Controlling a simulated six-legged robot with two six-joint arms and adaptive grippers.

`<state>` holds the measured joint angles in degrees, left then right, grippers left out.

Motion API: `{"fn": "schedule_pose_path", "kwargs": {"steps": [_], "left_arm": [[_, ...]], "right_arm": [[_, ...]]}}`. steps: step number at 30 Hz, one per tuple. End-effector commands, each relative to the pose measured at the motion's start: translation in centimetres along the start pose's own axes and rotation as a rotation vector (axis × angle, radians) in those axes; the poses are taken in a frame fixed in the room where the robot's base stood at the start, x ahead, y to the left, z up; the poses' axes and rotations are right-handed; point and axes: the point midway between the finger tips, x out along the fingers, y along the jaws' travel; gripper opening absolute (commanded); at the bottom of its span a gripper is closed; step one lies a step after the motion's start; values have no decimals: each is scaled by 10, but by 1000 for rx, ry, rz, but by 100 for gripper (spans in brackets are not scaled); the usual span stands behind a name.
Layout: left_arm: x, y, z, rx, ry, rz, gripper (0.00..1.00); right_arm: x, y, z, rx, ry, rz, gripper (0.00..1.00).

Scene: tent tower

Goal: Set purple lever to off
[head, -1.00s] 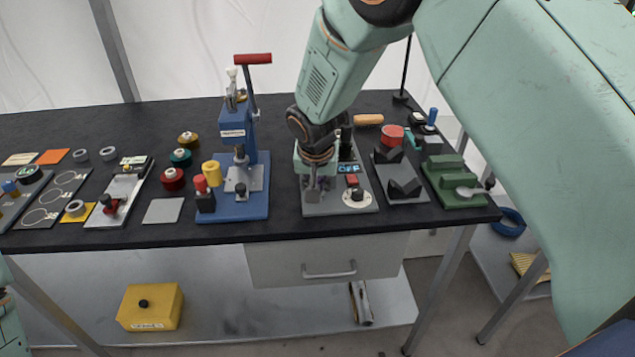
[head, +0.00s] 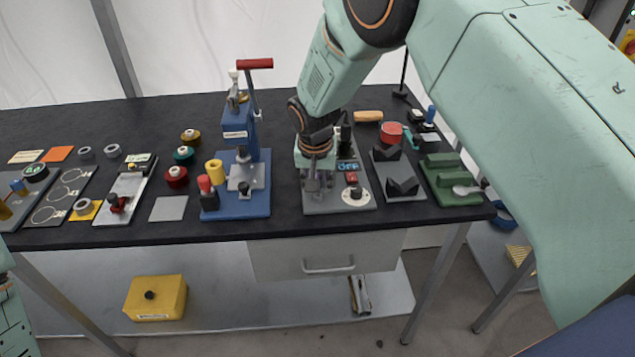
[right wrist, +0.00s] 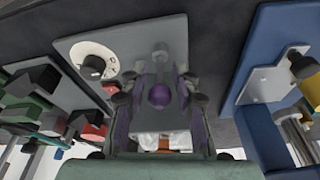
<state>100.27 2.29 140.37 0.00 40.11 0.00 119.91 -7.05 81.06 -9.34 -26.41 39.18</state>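The purple lever's round knob (right wrist: 160,95) shows in the right wrist view, between the two fingers of my right gripper (right wrist: 158,100). The fingers stand apart on either side of it, with a gap visible around the knob. The lever is on a grey panel (head: 318,207) on the black table. In the head view my right gripper (head: 318,184) points down over the left part of this panel and hides the lever. My left gripper is outside the views; only a piece of that arm shows at the left edge.
A blue press (head: 238,205) stands close on the left. A grey fixture with black V-blocks (head: 402,187) and a green block stand (head: 450,180) are on the right.

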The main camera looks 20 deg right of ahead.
Motion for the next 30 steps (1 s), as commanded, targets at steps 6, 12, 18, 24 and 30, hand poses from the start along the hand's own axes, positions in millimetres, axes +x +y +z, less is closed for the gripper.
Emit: {"fn": "schedule_pose_path", "kwargs": {"steps": [6,12,18,24,30], "left_arm": [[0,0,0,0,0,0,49],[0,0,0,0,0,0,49],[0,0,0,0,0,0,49],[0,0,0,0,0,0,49],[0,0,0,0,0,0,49]], "right_arm": [[0,0,1,0,-1,1,41],[-2,0,1,0,-1,1,41],[-28,0,0,0,1,1,41],[-70,0,0,0,3,0,41],[-103,0,0,-1,2,1,41]]}}
